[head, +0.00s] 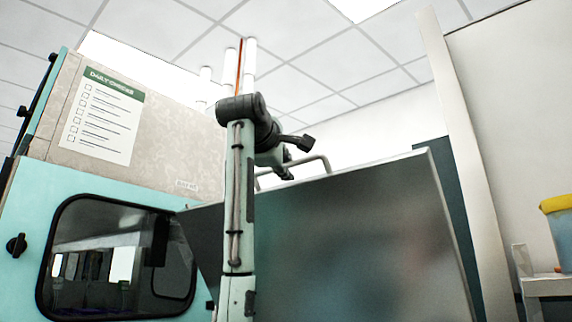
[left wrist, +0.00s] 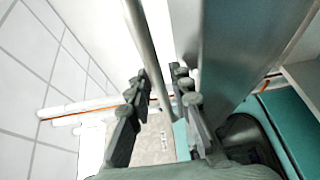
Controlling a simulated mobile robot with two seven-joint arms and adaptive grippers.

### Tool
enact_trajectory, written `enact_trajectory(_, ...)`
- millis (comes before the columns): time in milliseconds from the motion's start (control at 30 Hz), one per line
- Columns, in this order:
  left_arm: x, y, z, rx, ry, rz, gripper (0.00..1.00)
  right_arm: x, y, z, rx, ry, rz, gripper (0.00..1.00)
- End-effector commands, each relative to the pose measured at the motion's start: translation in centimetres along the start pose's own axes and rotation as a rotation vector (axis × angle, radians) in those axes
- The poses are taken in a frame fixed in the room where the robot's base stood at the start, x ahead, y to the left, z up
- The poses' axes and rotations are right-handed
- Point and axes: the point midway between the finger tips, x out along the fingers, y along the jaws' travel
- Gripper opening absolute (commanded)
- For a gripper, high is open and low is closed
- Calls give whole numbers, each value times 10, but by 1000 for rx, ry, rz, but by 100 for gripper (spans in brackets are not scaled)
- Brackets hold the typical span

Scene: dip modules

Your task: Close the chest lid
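The chest lid (head: 340,240) is a large grey metal panel standing raised and tilted in the head view, with a bar handle (head: 322,160) along its top edge. My left gripper (head: 303,142) is up by this handle, at the end of my raised arm. In the left wrist view, the two fingers of the left gripper (left wrist: 161,82) are apart, and the bar handle (left wrist: 146,40) runs between them without visible clamping. The lid (left wrist: 240,50) shows to its right there. The chest's inside is hidden. My right gripper is out of view.
A teal machine (head: 110,185) with a dark window (head: 120,260) stands at the left, under a beige panel with a checklist (head: 103,115). A white post (head: 465,150) stands right of the lid. A yellow-topped container (head: 560,225) sits at the far right.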

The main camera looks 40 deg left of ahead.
Motion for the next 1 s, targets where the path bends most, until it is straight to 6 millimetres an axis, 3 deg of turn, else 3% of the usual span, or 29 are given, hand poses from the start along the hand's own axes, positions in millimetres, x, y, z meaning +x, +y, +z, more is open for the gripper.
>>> enact_trajectory(233, 1, 0, 0, 0, 0, 0, 20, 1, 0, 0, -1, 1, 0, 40)
enact_trajectory(400, 0, 0, 0, 0, 0, 0, 0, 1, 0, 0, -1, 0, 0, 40)
enact_trajectory(933, 0, -3, -1, -2, 0, 3, 0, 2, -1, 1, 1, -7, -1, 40)
enact_trajectory(1000, 0, -5, -2, -4, 0, 7, 0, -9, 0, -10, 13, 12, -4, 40)
